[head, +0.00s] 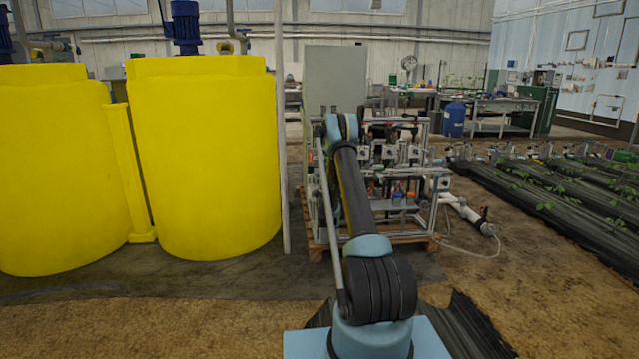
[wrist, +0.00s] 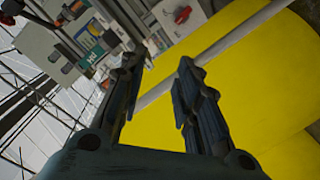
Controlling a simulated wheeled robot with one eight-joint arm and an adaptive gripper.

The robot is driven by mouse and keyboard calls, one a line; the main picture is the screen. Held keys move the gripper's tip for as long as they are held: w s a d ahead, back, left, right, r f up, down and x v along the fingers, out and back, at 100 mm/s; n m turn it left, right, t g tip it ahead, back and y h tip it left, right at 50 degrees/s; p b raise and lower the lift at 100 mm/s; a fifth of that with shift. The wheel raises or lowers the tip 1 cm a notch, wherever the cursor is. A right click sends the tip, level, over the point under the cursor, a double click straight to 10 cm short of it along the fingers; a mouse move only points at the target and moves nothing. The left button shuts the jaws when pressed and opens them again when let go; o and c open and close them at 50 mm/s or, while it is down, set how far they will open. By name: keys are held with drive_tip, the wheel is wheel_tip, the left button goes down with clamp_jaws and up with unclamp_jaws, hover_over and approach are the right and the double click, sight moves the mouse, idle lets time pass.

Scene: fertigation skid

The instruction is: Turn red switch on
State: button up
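My gripper (wrist: 160,62) is open and empty in the wrist view, its two dark fingers spread apart. Beyond the fingertips, at the top, a small red part (wrist: 183,13) sits on grey equipment, apart from the fingers. Another small red part (wrist: 7,18) shows at the top left corner. I cannot tell which of these is the red switch, or its position. A light grey box (wrist: 45,50) with a dark round knob is at the upper left. In the head view the grey cabinet (head: 335,78) stands behind my arm, which hides my gripper; no red switch can be made out.
The skid's pipe frame (head: 405,165) stands on a wooden pallet (head: 318,250). Two yellow tanks (head: 205,160) stand to the left, with a thin upright post (head: 284,150) beside them. A white pipe (head: 468,214) lies to the right.

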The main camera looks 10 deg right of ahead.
drive_tip(key=s+r+m+g, duration=0.1)
drive_tip(key=s+r, duration=0.4)
drive_tip(key=r, duration=0.5)
drive_tip(key=shift+g, duration=0.5)
